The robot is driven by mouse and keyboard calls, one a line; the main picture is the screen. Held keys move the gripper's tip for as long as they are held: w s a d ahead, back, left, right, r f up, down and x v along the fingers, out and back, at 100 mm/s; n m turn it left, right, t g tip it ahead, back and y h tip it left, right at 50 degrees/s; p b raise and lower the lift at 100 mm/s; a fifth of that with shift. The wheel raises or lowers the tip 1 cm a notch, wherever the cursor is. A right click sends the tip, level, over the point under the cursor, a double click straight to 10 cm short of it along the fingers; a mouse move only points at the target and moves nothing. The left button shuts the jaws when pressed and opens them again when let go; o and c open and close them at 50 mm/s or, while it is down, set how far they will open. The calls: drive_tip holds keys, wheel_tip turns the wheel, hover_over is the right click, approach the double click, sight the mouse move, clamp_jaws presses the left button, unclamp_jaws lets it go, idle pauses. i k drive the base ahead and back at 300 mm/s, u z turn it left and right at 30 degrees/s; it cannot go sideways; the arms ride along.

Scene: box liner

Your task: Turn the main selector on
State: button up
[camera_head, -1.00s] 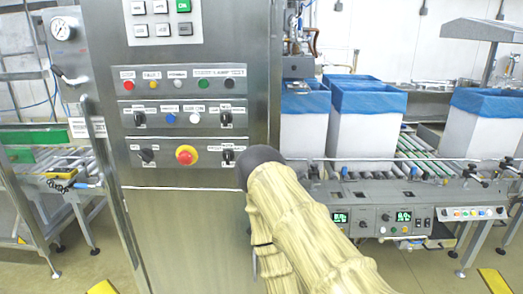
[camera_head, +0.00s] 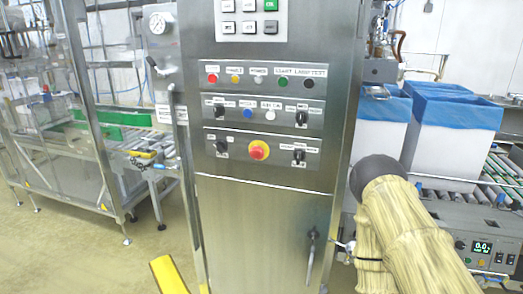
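A steel control cabinet (camera_head: 262,240) stands in the middle of the view. Its panel carries several black selector knobs: upper left (camera_head: 218,111), upper right (camera_head: 301,118), lower left (camera_head: 221,147) and lower right (camera_head: 298,155). The labels are too small to read surely, so I cannot tell which knob is the main selector or its position. My gripper is not visible.
A row of lamps and buttons (camera_head: 258,79) and a grey keypad with a green key (camera_head: 271,5) are above the knobs. A door handle (camera_head: 311,250) projects low on the cabinet. White bins with blue liners (camera_head: 455,105) stand right. A yellow post (camera_head: 167,274) rises in front.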

sight(220, 145)
drive_tip(key=u, duration=2.35)
drive_tip(key=k, duration=1.05)
drive_tip(key=z, duration=1.15)
drive_tip(key=i, duration=1)
drive_tip(key=z, duration=0.05)
